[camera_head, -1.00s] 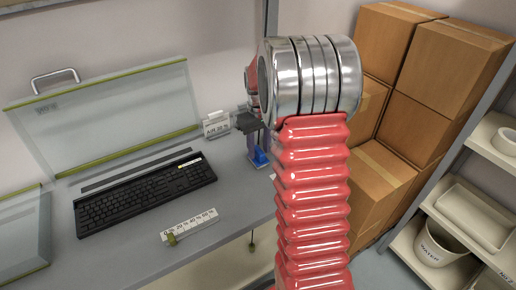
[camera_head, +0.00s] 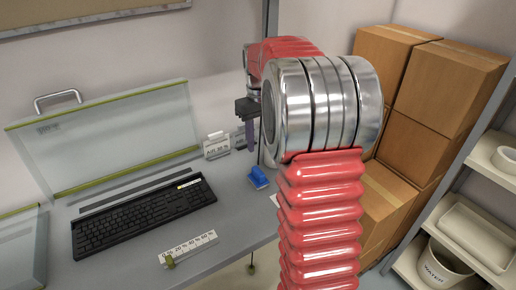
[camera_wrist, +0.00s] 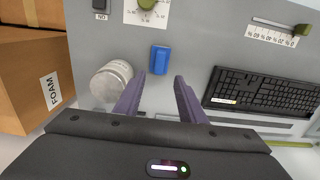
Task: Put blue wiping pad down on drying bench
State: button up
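The blue wiping pad (camera_head: 258,177) lies on the grey bench (camera_head: 232,215), to the right of the keyboard. It also shows in the wrist view (camera_wrist: 160,60), ahead of the fingertips and apart from them. My gripper (camera_wrist: 158,84) is open and empty, its two purple fingers spread with bare bench between them. In the head view my gripper (camera_head: 250,140) is above the bench behind the pad, partly hidden by my arm.
The black keyboard (camera_head: 145,212) lies left of the pad. A slider with a percent scale (camera_head: 188,248) sits near the front edge. A metal cylinder (camera_wrist: 112,80) stands close beside my fingers in the wrist view. Cardboard boxes (camera_head: 430,90) are stacked at the right.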

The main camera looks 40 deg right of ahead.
dwell(0.6)
jog(key=s+a+r+t, duration=0.1)
jog(key=s+a+r, duration=0.2)
jog(key=s+a, duration=0.35)
jog(key=s+a+r+t, duration=0.2)
jog(key=s+a+r, duration=0.15)
jog(key=a, duration=0.55)
jog(key=s+a+f+t, duration=0.2)
jog(key=s+a+f, duration=0.1)
jog(key=s+a, duration=0.6)
jog(key=s, duration=0.3)
jog(key=shift+s+a+n+t, duration=0.15)
jog(key=shift+a+n+t, duration=0.05)
jog(key=shift+n+t, duration=0.1)
jog(key=shift+f, duration=0.1)
jog(key=shift+c, duration=0.3)
